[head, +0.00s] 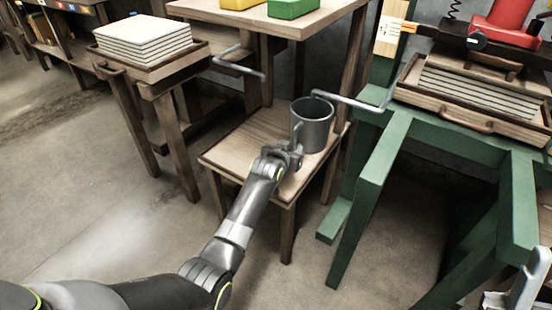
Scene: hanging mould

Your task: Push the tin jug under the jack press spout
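The tin jug (316,128), a grey open-topped can, stands upright on the low wooden shelf (240,148). The jack press has a green frame (372,180) and a red jack (505,18) at the right. A grey bent spout (350,100) reaches left from the press, and its end appears over the jug's rim. I cannot tell how well they line up in depth. My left gripper (290,150) is at the jug's lower left side, close to or touching it; its finger opening is unclear. A pale metal part at the bottom right corner may be my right gripper (522,286), cut off by the frame.
Above the shelf is a wooden top with yellow and green blocks (292,8). A small table with a stack of white sheets (143,40) stands left, with a grey bent rod (240,68) beside it. The press holds a sheet-filled tray (480,122). Floor is clear at left.

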